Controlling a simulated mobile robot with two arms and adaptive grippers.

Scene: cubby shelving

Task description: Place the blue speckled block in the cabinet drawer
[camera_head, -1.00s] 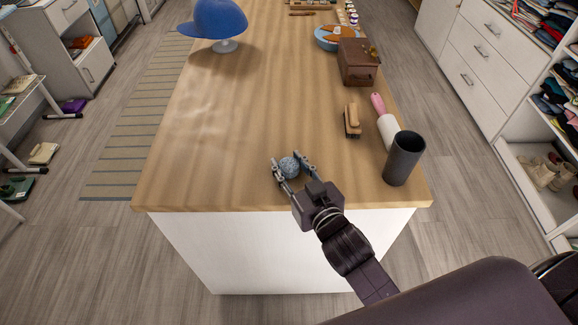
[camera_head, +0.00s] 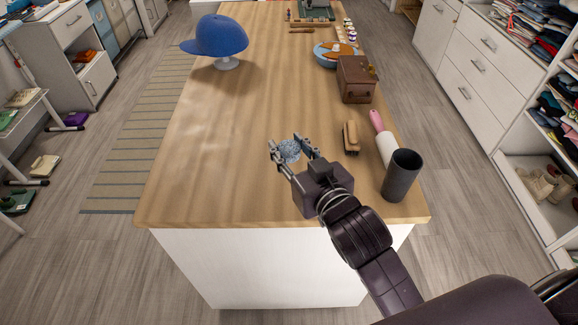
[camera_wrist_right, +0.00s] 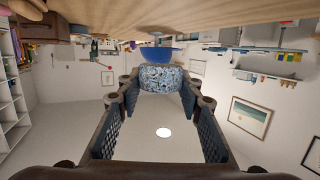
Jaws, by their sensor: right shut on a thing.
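The blue speckled block (camera_head: 289,151) is between the fingers of my right gripper (camera_head: 290,146), which is shut on it. It appears held above the near part of the wooden table top (camera_head: 215,150). In the right wrist view the block (camera_wrist_right: 161,78) sits between the two fingertips (camera_wrist_right: 161,88), with the table top along the upper edge. White drawers (camera_head: 466,92) with handles are in the cabinet at right and look closed. Another white cabinet (camera_head: 66,60) with a drawer stands at upper left. My left gripper is not in view.
A dark cup (camera_head: 401,176), a pink-handled roller (camera_head: 383,140), a brush (camera_head: 351,138) and a brown case (camera_head: 356,80) line the table's right side. A blue cap (camera_head: 217,36) is on a stand. Shoes (camera_head: 540,185) are on a lower right shelf.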

